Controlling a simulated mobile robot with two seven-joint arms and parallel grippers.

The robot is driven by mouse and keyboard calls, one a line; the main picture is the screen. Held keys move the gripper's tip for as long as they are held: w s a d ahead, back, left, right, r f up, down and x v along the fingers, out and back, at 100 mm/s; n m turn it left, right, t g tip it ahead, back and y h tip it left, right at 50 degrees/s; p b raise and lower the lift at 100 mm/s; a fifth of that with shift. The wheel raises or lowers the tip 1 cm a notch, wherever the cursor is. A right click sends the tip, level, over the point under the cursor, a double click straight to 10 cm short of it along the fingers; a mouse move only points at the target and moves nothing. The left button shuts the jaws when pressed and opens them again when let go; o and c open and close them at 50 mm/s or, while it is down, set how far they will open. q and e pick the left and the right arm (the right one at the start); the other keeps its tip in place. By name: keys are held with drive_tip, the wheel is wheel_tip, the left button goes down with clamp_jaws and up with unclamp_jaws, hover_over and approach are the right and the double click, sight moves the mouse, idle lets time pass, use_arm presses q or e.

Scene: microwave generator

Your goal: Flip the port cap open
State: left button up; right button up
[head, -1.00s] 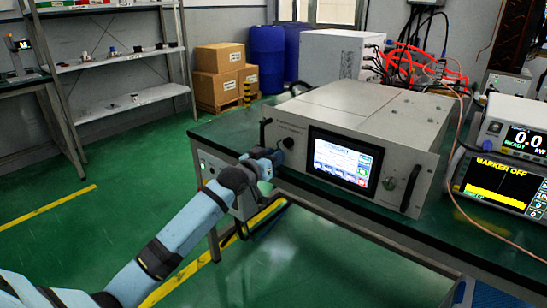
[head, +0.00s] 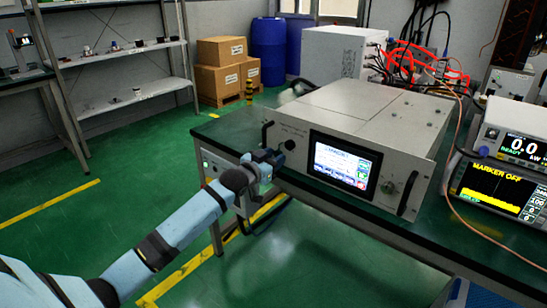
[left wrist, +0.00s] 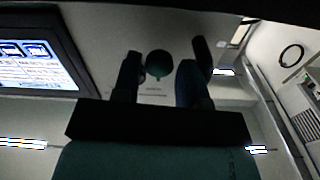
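The microwave generator (head: 375,106) is a grey box on the bench with a lit screen (head: 343,165) on its front panel. The port cap (head: 290,145) is a small dark round piece at the panel's left, and it looks closed over the port. In the left wrist view the round cap (left wrist: 159,63) shows between my fingertips. My left gripper (head: 276,158) is at the panel beside the cap. In the left wrist view its two fingers (left wrist: 158,80) are apart, with gaps visible on both sides of the cap. My right gripper is not in view.
A black handle (head: 266,133) stands out at the panel's left edge, close to my left gripper; another (head: 409,192) is at the right. Instruments (head: 497,185) stand at the bench's right end. A white box with cables (head: 335,52) is behind. The floor left of the bench is clear.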

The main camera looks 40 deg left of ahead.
use_arm(q)
drive_tip(key=s+a+p, duration=0.1)
drive_tip(key=s+p, duration=0.2)
drive_tip(key=s, duration=1)
drive_tip(key=shift+s, duration=0.4)
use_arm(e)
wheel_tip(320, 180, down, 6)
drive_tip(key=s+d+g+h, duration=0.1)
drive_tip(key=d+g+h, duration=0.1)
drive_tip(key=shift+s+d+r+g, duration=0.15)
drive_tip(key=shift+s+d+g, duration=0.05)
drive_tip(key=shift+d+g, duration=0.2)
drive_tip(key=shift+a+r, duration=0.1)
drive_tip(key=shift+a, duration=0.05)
